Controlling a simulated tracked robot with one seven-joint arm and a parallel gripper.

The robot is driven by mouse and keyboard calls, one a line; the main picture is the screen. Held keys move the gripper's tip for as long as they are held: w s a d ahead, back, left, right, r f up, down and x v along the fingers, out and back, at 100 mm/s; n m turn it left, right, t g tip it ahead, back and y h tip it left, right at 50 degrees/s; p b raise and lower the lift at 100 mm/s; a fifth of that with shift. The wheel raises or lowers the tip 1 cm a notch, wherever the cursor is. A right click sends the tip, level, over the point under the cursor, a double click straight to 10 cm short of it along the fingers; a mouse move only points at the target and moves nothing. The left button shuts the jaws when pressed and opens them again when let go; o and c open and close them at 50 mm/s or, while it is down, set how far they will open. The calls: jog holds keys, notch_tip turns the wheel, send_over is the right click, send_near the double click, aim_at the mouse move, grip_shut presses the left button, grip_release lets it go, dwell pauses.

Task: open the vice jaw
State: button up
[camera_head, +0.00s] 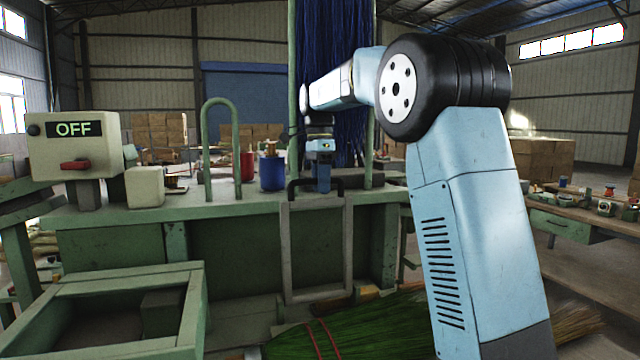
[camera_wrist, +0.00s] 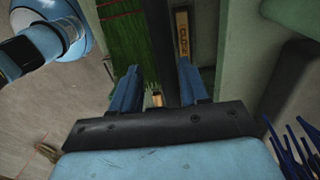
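My gripper (camera_head: 323,180) points down at the bench's front edge, beside a dark bent handle (camera_head: 293,190). In the wrist view my gripper (camera_wrist: 158,68) has its two blue fingers apart. A small brass-coloured tip (camera_wrist: 156,98) shows between the finger bases; I cannot tell whether it touches them. Green broom bristles (camera_wrist: 125,40) lie beyond the left finger, and the green broom (camera_head: 350,325) also shows low in the head view. I cannot clearly make out the vice jaw.
A green bench (camera_head: 180,212) carries an OFF switch box (camera_head: 75,145), a green hoop (camera_head: 206,150), a red can (camera_head: 247,166) and a blue can (camera_head: 271,174). Blue strands (camera_head: 335,60) hang behind my arm. An open green frame (camera_head: 100,282) stands front left.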

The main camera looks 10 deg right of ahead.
jog(key=shift+r, duration=0.1)
notch_tip(320, 180, up, 14)
jog(key=w, duration=0.1)
jog(key=shift+w+f, duration=0.15)
jog(key=shift+f, duration=0.1)
dwell(0.4)
dwell(0.5)
jog(key=s+d+f+n+t, duration=0.1)
jog(key=s+d+f+n, duration=0.15)
jog(key=s, duration=0.35)
jog(key=s+d+f+n+t, duration=0.1)
jog(key=s+d+n, duration=0.15)
jog(key=s, duration=0.45)
jog(key=s+d+f+n+t, duration=0.1)
jog(key=s+d+f+n, duration=0.15)
jog(key=s, duration=0.35)
jog(key=s+d+f+n+t, duration=0.2)
jog(key=s+f+n, duration=0.7)
jog(key=s+f, duration=0.9)
jog(key=shift+s+f+t, duration=0.25)
jog(key=shift+s+t, duration=0.3)
jog(key=shift+t, duration=0.25)
